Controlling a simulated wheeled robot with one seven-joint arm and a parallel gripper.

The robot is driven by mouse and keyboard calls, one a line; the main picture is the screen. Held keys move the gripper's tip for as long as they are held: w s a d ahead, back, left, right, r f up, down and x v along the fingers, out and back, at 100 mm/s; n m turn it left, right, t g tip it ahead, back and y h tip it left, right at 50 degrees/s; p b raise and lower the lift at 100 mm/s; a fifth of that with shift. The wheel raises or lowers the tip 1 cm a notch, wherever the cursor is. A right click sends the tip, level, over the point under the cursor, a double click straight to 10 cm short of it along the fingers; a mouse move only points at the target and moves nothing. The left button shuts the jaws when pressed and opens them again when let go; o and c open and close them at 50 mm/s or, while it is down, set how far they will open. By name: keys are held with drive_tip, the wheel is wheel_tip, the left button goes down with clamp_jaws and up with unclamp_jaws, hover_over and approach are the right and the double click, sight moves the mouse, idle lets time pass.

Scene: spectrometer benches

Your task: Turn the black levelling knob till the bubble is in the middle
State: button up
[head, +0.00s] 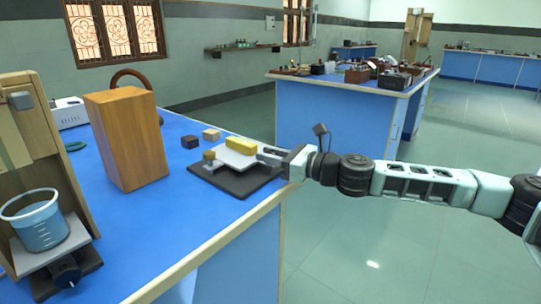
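A dark flat base (240,183) lies near the right edge of the blue bench, with a light grey plate (232,158) above it. A yellow block (241,145) rests on the plate; I cannot make out a bubble on it. A small brass-coloured piece (209,155) is at the plate's left corner. My gripper (266,155) reaches in from the right, at the plate's right end. Its fingertips are small here, and I cannot tell whether they are apart or closed on something. No black knob shows at the plate; my gripper may hide it.
A tall wooden block (125,138) stands left of the plate. At front left, a blue beaker (38,222) sits on a stand with a black knob (66,272). The bench front is clear.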

drive_tip(key=shift+m+t, duration=0.3)
drive_tip(key=shift+t, duration=0.1)
drive_tip(key=shift+s+a+m+t+h+p, duration=0.1)
drive_tip(key=shift+m+t+h+p, duration=0.25)
drive_tip(key=shift+m+t+h, duration=0.45)
drive_tip(key=m+t+h+p, duration=0.1)
drive_tip(key=m+t+h, duration=0.3)
drive_tip(key=shift+t+h, duration=0.3)
drive_tip(key=shift+h, duration=0.1)
drive_tip(key=m+t+h+p, duration=0.1)
drive_tip(key=m+t+h, duration=0.1)
drive_tip(key=h, duration=0.3)
drive_tip(key=shift+m, duration=0.8)
drive_tip(key=shift+m+t+h+p, duration=0.4)
drive_tip(key=shift+m+h, duration=0.9)
drive_tip(key=shift+h, duration=1.2)
drive_tip(key=o, duration=1)
drive_tip(key=shift+c, duration=0.2)
